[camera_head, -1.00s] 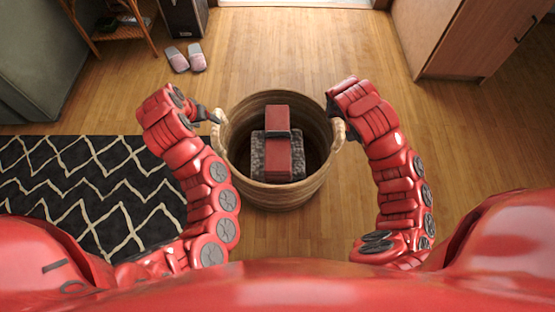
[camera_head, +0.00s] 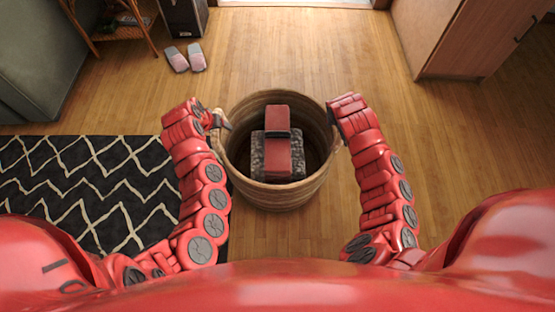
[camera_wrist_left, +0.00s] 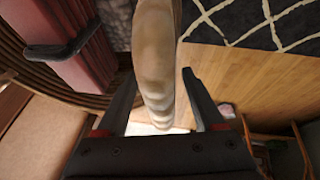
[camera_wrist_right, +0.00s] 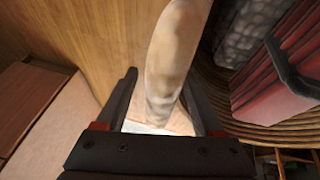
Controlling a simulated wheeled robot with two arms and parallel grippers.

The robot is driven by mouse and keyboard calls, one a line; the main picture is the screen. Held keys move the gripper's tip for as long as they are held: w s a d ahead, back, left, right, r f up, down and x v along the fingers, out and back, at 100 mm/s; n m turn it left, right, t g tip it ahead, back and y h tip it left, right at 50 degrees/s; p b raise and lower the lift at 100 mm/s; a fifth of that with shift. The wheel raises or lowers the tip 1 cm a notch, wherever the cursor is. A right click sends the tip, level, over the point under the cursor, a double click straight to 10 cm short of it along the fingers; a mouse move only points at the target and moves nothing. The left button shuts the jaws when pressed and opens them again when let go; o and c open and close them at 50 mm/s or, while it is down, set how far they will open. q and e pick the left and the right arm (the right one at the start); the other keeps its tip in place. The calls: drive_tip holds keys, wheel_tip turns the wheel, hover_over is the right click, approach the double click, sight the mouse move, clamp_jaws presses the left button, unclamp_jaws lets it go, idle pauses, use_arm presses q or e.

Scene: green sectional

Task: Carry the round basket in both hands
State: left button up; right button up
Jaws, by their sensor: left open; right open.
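The round woven basket (camera_head: 275,195) stands on the wood floor in the middle of the head view. A red case with a dark strap (camera_head: 278,145) and a dark grey speckled item (camera_head: 258,158) are inside it. My left gripper (camera_head: 224,122) is open at the basket's left handle. In the left wrist view the pale handle (camera_wrist_left: 154,60) passes between the open fingers (camera_wrist_left: 160,92). My right gripper is open at the right handle, mostly hidden by my arm in the head view. In the right wrist view that handle (camera_wrist_right: 172,60) lies between the open fingers (camera_wrist_right: 165,95).
A black rug with white zigzags (camera_head: 90,190) lies at left. Slippers (camera_head: 186,58) and a wicker stand (camera_head: 115,30) are behind it, beside a green sofa (camera_head: 40,60). A wooden cabinet (camera_head: 460,40) is at the back right. Floor behind and right of the basket is clear.

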use_arm(q)
drive_tip(key=c, duration=1)
use_arm(e)
drive_tip(key=c, duration=1)
use_arm(q)
clamp_jaws()
use_arm(e)
drive_tip(key=shift+d, duration=0.1)
clamp_jaws()
use_arm(q)
drive_tip(key=shift+a, duration=0.1)
use_arm(e)
drive_tip(key=shift+d, duration=0.1)
drive_tip(key=shift+d, duration=0.15)
use_arm(q)
drive_tip(key=shift+a, duration=0.1)
use_arm(e)
drive_tip(key=shift+r, duration=0.1)
